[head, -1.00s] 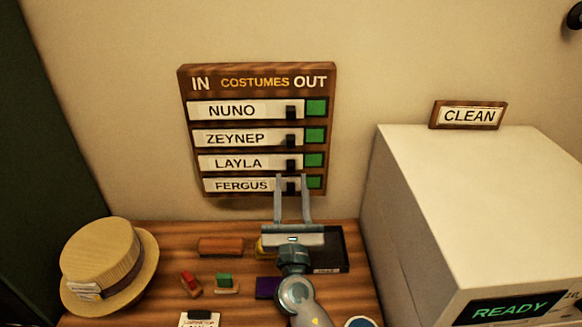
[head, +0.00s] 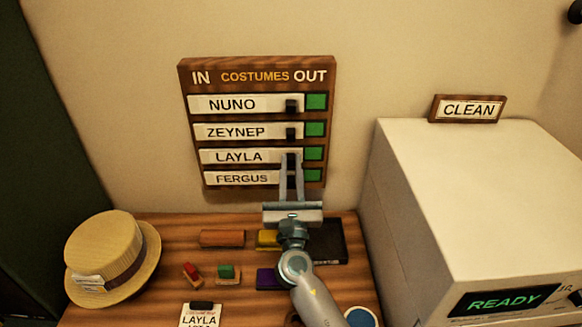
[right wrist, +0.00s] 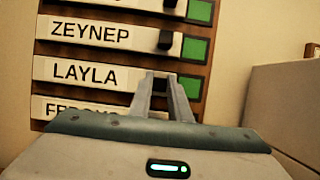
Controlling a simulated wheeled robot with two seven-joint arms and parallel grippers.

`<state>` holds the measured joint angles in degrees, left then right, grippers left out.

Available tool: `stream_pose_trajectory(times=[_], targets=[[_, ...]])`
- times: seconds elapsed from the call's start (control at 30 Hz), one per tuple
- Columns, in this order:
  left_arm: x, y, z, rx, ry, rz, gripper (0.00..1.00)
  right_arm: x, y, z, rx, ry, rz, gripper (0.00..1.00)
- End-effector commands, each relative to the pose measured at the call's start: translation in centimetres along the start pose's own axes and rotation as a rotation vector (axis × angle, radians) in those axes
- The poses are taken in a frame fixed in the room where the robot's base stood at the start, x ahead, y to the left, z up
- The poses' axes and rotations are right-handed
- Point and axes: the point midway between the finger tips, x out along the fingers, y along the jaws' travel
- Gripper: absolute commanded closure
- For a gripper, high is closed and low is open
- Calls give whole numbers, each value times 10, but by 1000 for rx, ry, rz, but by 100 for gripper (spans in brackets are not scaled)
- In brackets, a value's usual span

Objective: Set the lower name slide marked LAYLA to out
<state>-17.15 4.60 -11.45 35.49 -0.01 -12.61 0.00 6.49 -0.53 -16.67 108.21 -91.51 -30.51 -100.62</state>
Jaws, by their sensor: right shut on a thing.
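The wooden costumes board (head: 257,77) hangs on the wall, with IN at its left and OUT at its right. The white LAYLA slide (head: 238,156) is the third row, between ZEYNEP and FERGUS, and sits at the IN side with a green patch (head: 314,153) showing at its right. The slide also shows in the right wrist view (right wrist: 85,72). My right gripper (head: 292,157) is shut on the dark knob of the LAYLA slide, its fingers reaching up from below across the FERGUS row. The fingers mostly hide the knob. My left gripper is not in view.
The NUNO (head: 232,104), ZEYNEP (head: 236,131) and FERGUS (head: 240,178) slides also sit left with green at right. A straw hat (head: 105,250), several small blocks and a LAYLA tag (head: 199,317) lie on the wooden table. A white machine (head: 470,190) stands at right.

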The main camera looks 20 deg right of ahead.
Motion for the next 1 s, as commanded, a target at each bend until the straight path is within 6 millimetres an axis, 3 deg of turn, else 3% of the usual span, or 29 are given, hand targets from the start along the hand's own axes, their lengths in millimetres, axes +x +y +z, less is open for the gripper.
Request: stream_pose_trajectory(times=[0.33, 0.67, 0.7, 0.77, 1.0], targets=[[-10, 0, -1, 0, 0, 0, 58, 0, -53, 1, -3, -1, 0, 100], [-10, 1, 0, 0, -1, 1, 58, 0, -60, 0, -1, 0, -4, 100], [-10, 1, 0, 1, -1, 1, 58, 0, -60, 0, -1, -1, -3, 76], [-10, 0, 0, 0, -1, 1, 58, 0, -59, 0, -1, 0, -3, 64], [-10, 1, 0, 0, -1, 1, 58, 0, -58, 0, 0, 0, -1, 64]])
